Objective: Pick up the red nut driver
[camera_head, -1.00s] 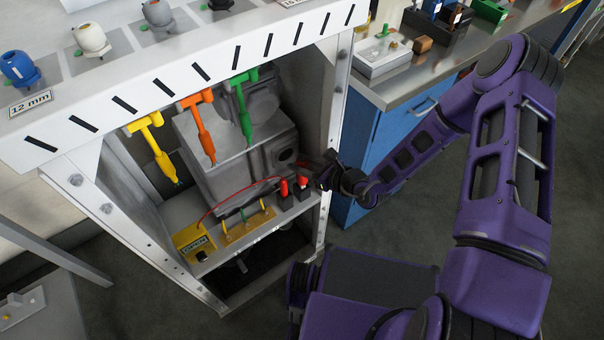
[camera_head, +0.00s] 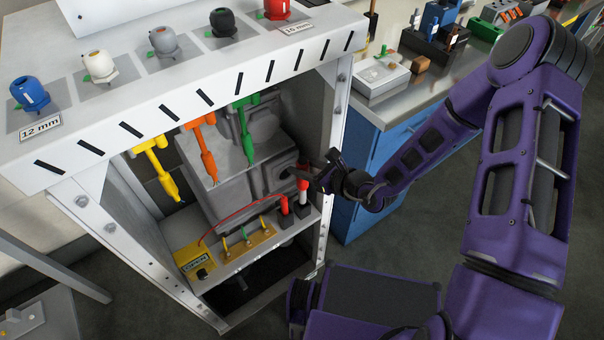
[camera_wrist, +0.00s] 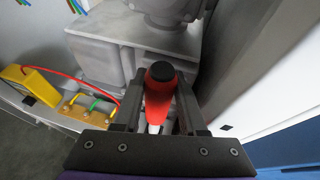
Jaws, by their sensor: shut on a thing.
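The red nut driver (camera_wrist: 158,98) appears in the wrist view as a red handle with a black round end and a pale part below. It sits between the two fingers of my gripper (camera_wrist: 158,85), which are shut on it. In the head view my gripper (camera_head: 318,180) is at the right side of the cabinet opening, at the red handle (camera_head: 303,185). A pale shaft shows under this handle, above a black block (camera_head: 303,211). I cannot tell whether its lower end is clear of the block.
A second red-topped piece (camera_head: 284,205) stands close on the left. Yellow (camera_head: 158,167), orange (camera_head: 203,145) and green (camera_head: 244,128) tools hang above. A red wire runs to a yellow box (camera_head: 194,257). A grey machine (camera_head: 225,190) and the cabinet's right post (camera_head: 327,235) are near.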

